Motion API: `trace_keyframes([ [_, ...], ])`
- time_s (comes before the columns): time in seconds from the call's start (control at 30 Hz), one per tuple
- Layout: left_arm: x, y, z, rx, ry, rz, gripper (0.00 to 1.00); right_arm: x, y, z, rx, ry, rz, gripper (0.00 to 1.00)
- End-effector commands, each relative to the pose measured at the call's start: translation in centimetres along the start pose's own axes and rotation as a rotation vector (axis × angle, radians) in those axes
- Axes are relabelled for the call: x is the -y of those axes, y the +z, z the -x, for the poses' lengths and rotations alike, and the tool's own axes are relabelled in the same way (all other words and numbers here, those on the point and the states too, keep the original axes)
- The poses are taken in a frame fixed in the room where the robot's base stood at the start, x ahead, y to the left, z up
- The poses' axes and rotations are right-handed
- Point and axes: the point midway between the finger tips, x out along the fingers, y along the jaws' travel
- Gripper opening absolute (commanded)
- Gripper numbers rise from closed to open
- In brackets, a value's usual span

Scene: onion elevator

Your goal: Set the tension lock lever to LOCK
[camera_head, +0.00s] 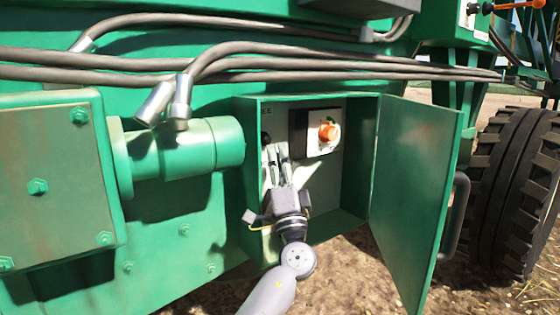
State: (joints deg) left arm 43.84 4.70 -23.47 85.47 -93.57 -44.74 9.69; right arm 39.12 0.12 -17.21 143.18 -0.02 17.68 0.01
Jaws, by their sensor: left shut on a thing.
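A green control box (317,98) stands open on the machine's side. My left gripper (277,152) reaches into its left half from below, with its fingers pointing up and closed together. A small dark knob (265,138) shows just left of the fingertips; it looks like the end of the tension lock lever. The fingers are shut on the lever, which they mostly hide. I cannot read its LOCK marking or tell its setting. My right gripper is not in view.
An orange knob (327,131) on a white plate sits right of my fingers in the box. The box's green door (415,195) hangs open on the right. A green cylinder (185,150) and hoses (300,70) lie left and above. A large tyre (515,190) stands at right.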

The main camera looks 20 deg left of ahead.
Motion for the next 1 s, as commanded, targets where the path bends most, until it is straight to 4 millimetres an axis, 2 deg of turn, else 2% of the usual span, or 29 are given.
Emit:
trace_keyframes([
  [0.33,-0.1,0.1,0.0,0.001,0.003,-0.001,0.47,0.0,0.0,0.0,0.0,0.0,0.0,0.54],
  [0.67,-0.1,0.0,0.3,0.0,0.001,0.0,0.47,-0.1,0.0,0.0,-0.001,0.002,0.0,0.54],
  [0.77,-0.2,0.0,1.4,-0.001,0.004,-0.001,0.47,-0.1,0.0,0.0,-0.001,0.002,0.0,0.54],
  [1.0,-0.2,0.0,6.3,-0.001,0.006,-0.001,0.47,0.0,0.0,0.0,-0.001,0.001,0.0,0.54],
])
